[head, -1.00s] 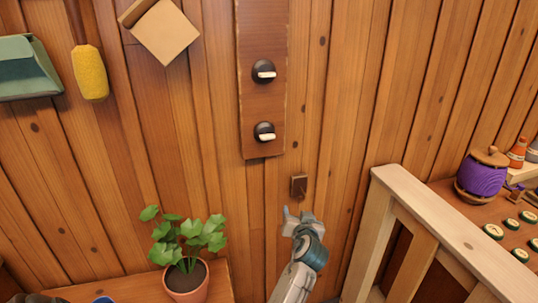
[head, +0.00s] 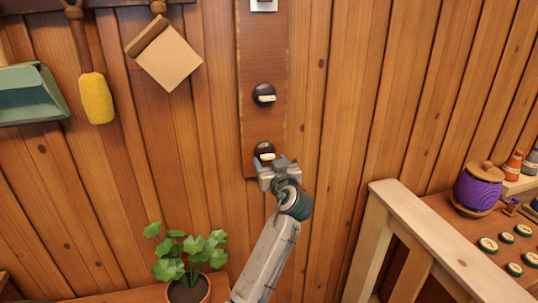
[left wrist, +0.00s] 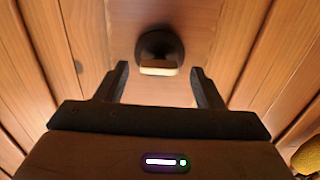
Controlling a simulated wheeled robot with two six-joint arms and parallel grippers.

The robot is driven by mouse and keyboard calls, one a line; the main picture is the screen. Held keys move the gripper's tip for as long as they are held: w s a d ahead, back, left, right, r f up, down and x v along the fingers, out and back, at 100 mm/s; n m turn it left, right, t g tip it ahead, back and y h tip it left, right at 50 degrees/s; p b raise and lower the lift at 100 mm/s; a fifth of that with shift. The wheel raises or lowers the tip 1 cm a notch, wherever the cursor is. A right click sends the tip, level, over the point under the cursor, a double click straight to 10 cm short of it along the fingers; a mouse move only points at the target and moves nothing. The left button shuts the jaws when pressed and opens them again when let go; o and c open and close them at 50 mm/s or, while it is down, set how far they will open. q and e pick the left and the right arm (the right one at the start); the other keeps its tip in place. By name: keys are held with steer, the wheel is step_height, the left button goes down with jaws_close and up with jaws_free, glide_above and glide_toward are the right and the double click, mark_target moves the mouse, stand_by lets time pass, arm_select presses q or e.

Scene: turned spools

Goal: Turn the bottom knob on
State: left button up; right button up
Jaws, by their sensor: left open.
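The bottom knob (head: 264,151) is a dark round knob with a pale bar handle, on a brown wooden panel (head: 262,125) on the plank wall. Its pale bar lies roughly level in the left wrist view (left wrist: 158,70). My left gripper (head: 277,164) is just in front of it and hides its lower edge. In the left wrist view its two dark fingers (left wrist: 160,85) are open, one to each side of the bar, with gaps on both sides. Another like knob (head: 264,94) sits above on the panel. My right gripper is not in view.
A potted plant (head: 187,264) stands at the lower left. A pale wooden rail (head: 425,222) and a purple pot (head: 479,187) are at the right. A yellow duster (head: 97,98) and a green dustpan (head: 32,95) hang at the left.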

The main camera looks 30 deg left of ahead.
arm_select(q)
steer(key=shift+x, duration=0.85)
steer(key=shift+c, duration=0.6)
steer(key=c, duration=0.9)
steer(key=shift+o, duration=0.2)
